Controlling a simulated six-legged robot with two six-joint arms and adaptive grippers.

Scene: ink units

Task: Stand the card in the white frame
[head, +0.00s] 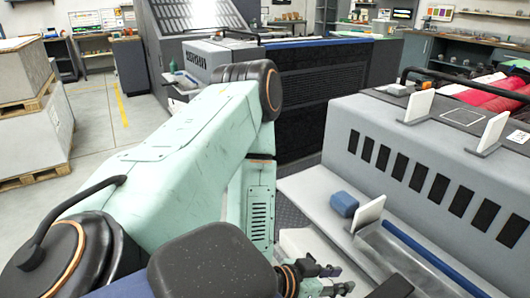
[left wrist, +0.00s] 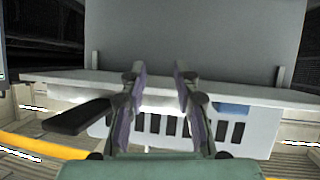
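A thin white square outline, seemingly the white frame (head: 462,116), lies flat on the light grey ink unit's top, between two upright white plates. One plate (head: 419,106) stands left of it and another (head: 493,133) right of it. A third white plate (head: 370,212) stands tilted on the lower ledge. I cannot tell which is the card. My left gripper (head: 328,279) is low in front of the ledge. In the left wrist view its fingers (left wrist: 161,72) are apart with nothing visible between them, facing a large grey panel (left wrist: 200,35). My right gripper is not seen.
The unit's slotted front (head: 420,180) rises behind. Red rolls (head: 490,92) lie at the far right.

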